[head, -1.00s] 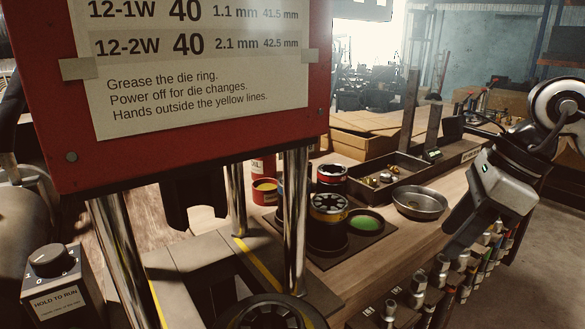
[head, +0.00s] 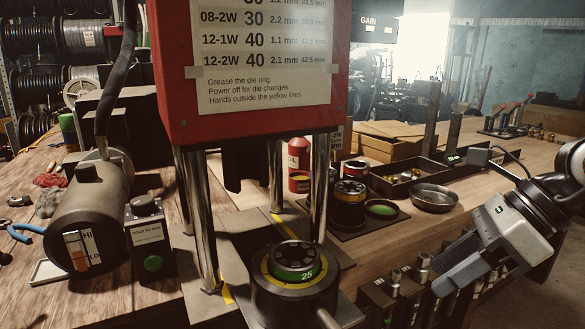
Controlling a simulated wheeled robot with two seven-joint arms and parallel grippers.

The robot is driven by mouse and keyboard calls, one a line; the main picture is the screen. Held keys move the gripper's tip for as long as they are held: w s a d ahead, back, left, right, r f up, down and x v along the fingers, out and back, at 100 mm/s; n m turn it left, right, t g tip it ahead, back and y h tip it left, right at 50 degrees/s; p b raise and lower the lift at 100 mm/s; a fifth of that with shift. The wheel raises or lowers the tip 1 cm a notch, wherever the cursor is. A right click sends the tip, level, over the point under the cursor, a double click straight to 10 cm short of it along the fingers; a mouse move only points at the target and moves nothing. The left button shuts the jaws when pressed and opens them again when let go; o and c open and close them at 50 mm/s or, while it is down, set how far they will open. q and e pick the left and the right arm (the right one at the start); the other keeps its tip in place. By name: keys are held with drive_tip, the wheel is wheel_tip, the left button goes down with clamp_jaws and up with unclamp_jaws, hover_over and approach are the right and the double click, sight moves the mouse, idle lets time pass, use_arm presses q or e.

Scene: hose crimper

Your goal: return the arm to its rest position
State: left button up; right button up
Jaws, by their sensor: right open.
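My right gripper (head: 446,277) is at the right of the head view, in front of the bench's front edge, with its fingers pointing down and left. It is open, and nothing shows between its fingers. It is apart from the crimper and from the metal bowl (head: 434,197). The red crimper press (head: 170,75) stands in the middle on shiny columns. A round die ring marked 25 (head: 294,262) sits at its front. My left gripper does not show.
A hold-to-run box (head: 150,240) and a grey motor cylinder (head: 88,215) stand left of the press. Stacked die sets (head: 349,205) and a parts tray (head: 405,180) lie to its right. Several fittings (head: 415,270) hang along the bench's front edge. Open floor lies at the lower right.

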drive_tip(key=a+r+m+t+y, duration=0.65)
drive_tip(key=a+m+y, duration=0.25)
drive_tip(key=a+y, duration=0.35)
drive_tip(key=w+d+f+m+t+h, duration=0.35)
drive_tip(key=m+t+h, duration=0.3)
drive_tip(key=m, duration=0.45)
drive_tip(key=w+d+f+m+t+h, duration=0.25)
drive_tip(key=d+m+t+h, duration=0.35)
drive_tip(key=m, duration=0.5)
wheel_tip(320, 180, down, 11)
drive_tip(key=s+d+m+g+h, duration=0.2)
drive_tip(key=m+g+h, duration=0.3)
drive_tip(key=m+h, duration=0.25)
drive_tip(key=s+a+f+m+g, duration=0.2)
drive_tip(key=s+f+m+g, duration=0.5)
drive_tip(key=s+f+g, duration=0.9)
drive_tip(key=w+a+f+t+y, duration=0.2)
drive_tip(key=a+f+t, duration=0.4)
drive_tip(key=t, duration=0.4)
drive_tip(key=shift+w+f+y, duration=0.2)
drive_tip(key=shift+f+y, duration=0.35)
drive_tip(key=shift+y, duration=0.1)
